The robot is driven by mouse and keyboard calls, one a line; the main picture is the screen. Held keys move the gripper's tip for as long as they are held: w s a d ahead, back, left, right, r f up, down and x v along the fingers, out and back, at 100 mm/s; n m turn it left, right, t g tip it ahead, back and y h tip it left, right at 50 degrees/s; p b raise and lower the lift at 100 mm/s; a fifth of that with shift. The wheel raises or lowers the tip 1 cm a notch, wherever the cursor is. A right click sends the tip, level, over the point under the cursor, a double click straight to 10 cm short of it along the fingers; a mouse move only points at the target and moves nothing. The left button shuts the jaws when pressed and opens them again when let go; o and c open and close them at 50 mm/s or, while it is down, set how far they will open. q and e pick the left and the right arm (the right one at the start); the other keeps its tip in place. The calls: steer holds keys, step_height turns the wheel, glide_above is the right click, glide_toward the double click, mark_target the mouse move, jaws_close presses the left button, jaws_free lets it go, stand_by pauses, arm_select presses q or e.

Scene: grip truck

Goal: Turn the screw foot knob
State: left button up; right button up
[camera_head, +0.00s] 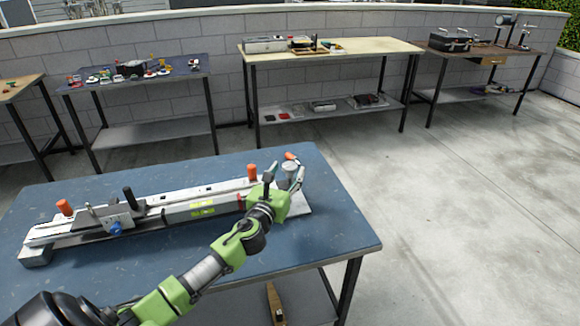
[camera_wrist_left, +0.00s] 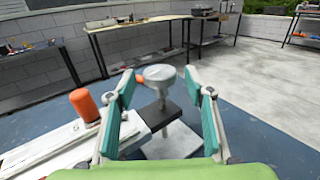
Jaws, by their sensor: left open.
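A pale grey round screw foot knob (camera_wrist_left: 159,74) stands upright on a threaded stem at the right end of a long metal fixture. It also shows in the head view (camera_head: 290,168), partly hidden by my gripper. My left gripper (camera_head: 284,176) reaches over this end of the fixture. In the left wrist view, the teal fingers of the gripper (camera_wrist_left: 160,84) are spread wide, with the knob in the gap between them, a little beyond. No contact with the knob is visible.
The fixture (camera_head: 160,202) lies along a blue workbench (camera_head: 330,215) and carries an upright orange knob (camera_wrist_left: 83,104). Another orange tip (camera_wrist_left: 140,79) shows beside the screw knob. Other benches stand along the back wall. Blue bench top is clear right of the fixture.

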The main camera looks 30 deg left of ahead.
mark_target(287, 171)
arm_select(q)
steer(key=shift+x, duration=1.1)
steer(key=shift+w+a, duration=0.15)
steer(key=shift+w, duration=0.25)
steer(key=c, duration=1.1)
arm_select(e)
steer(key=shift+w+a, duration=0.25)
steer(key=shift+a, duration=0.1)
